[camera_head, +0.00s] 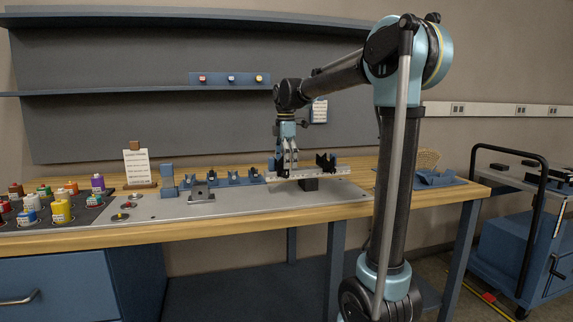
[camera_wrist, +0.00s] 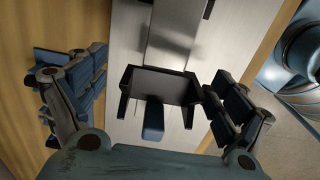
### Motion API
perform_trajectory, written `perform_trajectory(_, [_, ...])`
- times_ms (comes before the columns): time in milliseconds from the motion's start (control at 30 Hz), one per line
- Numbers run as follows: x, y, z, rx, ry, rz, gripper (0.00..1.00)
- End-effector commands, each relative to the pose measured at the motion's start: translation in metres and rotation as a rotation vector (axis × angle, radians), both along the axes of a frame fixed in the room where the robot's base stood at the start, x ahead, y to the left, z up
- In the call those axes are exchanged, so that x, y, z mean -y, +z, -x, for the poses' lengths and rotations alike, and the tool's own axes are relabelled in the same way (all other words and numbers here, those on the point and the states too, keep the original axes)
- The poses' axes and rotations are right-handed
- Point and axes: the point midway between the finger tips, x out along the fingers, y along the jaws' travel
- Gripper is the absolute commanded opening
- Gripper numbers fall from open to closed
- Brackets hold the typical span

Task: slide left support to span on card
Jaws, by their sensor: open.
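The card (camera_head: 138,167) stands upright at the left of the bench; its text is too small to read. The left support is a dark forked piece with a blue tab (camera_wrist: 153,122) on a pale metal rail (camera_head: 335,174). In the head view my gripper (camera_head: 288,160) points down over the rail's left part and partly hides this support. In the wrist view my open gripper (camera_wrist: 158,85) has one finger on each side of the support, with gaps visible. The right support (camera_head: 326,163) is dark and forked, farther right on the rail.
A dark block (camera_head: 308,185) sits under the rail. Several blue holders (camera_head: 233,178) and a small metal fixture (camera_head: 201,192) stand to the left. Colourful jars (camera_head: 61,210) crowd the far left. A blue tray (camera_head: 437,179) lies right. The front of the metal plate is clear.

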Motion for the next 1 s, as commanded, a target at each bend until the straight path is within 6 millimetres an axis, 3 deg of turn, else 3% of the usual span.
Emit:
perform_trajectory(267, [0.000,0.004,0.000,0.000,0.000,0.000,0.92])
perform_trajectory(1000, [0.000,0.052,0.000,0.000,0.000,0.000,0.92])
